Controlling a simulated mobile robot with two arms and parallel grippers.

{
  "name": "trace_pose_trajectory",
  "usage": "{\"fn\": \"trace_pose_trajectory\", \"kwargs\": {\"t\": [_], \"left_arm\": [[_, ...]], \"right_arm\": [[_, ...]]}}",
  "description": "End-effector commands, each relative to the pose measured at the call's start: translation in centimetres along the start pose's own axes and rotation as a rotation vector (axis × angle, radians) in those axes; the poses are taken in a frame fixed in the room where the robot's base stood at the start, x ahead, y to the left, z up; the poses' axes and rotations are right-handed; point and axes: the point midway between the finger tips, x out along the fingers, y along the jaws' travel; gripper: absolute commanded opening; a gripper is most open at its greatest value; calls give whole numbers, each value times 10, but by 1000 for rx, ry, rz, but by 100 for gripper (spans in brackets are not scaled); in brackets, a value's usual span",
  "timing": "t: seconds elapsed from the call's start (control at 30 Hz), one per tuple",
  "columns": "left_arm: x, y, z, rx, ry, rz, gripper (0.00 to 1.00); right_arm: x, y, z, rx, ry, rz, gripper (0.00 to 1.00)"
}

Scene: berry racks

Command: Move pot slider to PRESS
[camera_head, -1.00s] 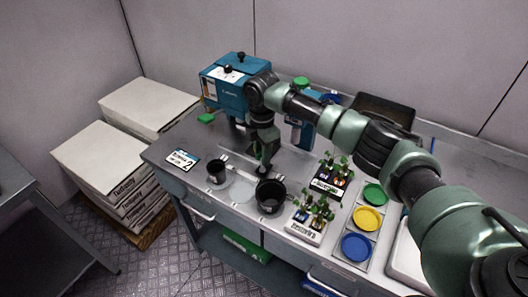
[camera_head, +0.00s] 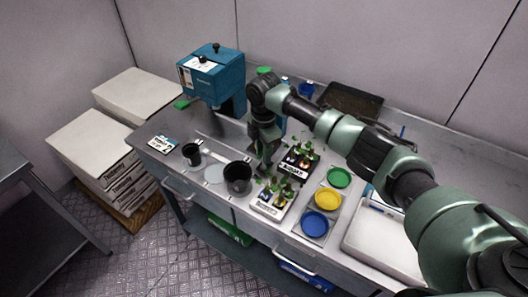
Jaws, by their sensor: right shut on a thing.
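My right gripper (camera_head: 264,166) points down at the bench, just right of the larger black pot (camera_head: 237,179). Its jaws are shut on a small part low on the bench, which I take to be the pot slider; the fingers mostly hide it. A smaller black pot (camera_head: 191,154) stands to the left, with a pale round disc (camera_head: 214,174) between the two pots. The teal press-like machine (camera_head: 213,76), with black knobs on top, stands at the back left. I cannot read any PRESS mark. My left gripper is not in view.
Two seedling trays (camera_head: 271,202) stand close to the right of my gripper. Green, yellow (camera_head: 325,200) and blue dishes lie beyond them, beside a white tray (camera_head: 384,241). A number card (camera_head: 163,144) lies at the left bench end. White boxes (camera_head: 93,140) stand left of the bench.

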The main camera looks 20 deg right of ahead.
Motion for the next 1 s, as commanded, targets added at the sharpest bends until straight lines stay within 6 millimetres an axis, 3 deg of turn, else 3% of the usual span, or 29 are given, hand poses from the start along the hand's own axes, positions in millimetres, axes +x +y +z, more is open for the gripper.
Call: {"fn": "trace_pose_trajectory", "kwargs": {"t": [0.13, 0.17, 0.2, 0.77, 1.0], "left_arm": [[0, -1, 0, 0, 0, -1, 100], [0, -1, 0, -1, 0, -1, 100], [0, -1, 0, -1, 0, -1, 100], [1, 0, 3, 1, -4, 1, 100], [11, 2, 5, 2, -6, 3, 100]], "right_arm": [[1, -2, 3, 9, -5, -8, 0], [1, -2, 3, 9, -5, -8, 31], [1, -2, 3, 9, -5, -8, 33], [0, -2, 2, 3, -4, -5, 33], [-30, 0, 2, 3, -5, 0, 33]]}}
